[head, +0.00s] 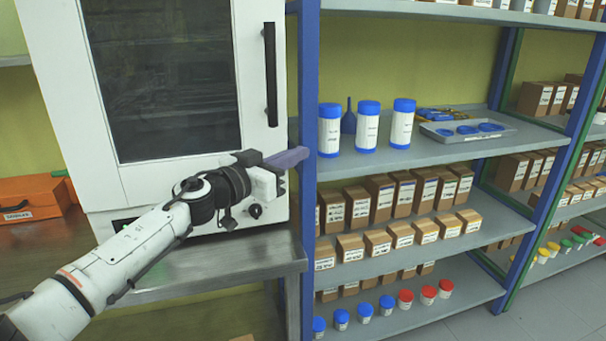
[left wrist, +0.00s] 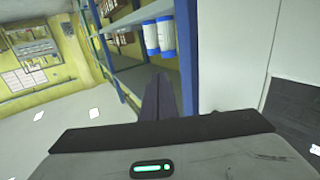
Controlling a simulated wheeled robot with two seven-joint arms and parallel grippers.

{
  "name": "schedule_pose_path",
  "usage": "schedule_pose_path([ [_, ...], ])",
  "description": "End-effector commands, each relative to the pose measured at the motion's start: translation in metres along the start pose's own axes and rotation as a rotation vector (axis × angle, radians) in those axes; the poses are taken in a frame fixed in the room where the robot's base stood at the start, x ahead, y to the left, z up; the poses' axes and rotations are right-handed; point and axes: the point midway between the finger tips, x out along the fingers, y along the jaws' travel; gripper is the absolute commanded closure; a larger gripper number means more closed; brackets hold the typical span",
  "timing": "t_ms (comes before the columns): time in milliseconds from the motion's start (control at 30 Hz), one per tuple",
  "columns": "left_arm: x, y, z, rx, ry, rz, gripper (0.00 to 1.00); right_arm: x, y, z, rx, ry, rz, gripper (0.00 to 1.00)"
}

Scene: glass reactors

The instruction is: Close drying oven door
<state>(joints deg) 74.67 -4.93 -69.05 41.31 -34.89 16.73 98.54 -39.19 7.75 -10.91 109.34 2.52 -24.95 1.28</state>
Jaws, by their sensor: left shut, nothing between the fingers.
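The white drying oven stands on a metal bench in the head view. Its door (head: 255,100) has a dark window (head: 160,75) and a black vertical handle (head: 270,75) at the right. The door looks flush or nearly flush with the body; I cannot tell if a small gap remains. My left gripper (head: 290,157) is shut and empty, in front of the door's lower right corner, below the handle, fingers pointing right. In the left wrist view the shut fingers (left wrist: 157,100) point toward the shelf, with the white oven front (left wrist: 228,60) at the right. My right gripper is out of view.
A blue shelf post (head: 308,110) stands close by the fingertips. The shelf holds blue-capped white bottles (head: 367,128), a grey tray (head: 480,138) and several cardboard boxes (head: 380,195). An orange case (head: 30,197) lies left of the oven on the metal bench (head: 215,262).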

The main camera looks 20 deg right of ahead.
Motion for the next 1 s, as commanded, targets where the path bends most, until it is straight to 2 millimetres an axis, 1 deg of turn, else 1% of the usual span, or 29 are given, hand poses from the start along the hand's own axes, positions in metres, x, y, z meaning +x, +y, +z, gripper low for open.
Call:
schedule_pose_path([
  [33, -0.004, 0.004, 0.002, 0.001, 0.0, 0.003, 1.0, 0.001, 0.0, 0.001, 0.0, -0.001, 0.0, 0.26],
  [67, -0.006, 0.006, -0.002, 0.003, 0.0, 0.002, 1.0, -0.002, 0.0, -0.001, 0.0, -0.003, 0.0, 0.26],
  [133, -0.01, 0.013, -0.003, 0.003, 0.0, 0.0, 1.0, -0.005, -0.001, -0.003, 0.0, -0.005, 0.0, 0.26],
  [233, -0.017, 0.024, 0.0, 0.001, -0.002, 0.002, 1.0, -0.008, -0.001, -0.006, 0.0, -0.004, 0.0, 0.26],
  [500, -0.034, 0.052, 0.0, 0.002, 0.001, 0.002, 1.0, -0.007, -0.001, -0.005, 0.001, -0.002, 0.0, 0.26],
  [700, -0.041, 0.063, 0.001, -0.001, 0.0, 0.0, 1.0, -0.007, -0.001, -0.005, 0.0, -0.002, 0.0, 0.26],
  [867, -0.043, 0.066, 0.002, -0.005, 0.001, -0.002, 1.0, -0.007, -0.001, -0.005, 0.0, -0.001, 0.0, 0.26],
  [1000, -0.046, 0.078, 0.013, -0.052, 0.032, -0.028, 1.0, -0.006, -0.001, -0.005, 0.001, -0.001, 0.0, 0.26],
])
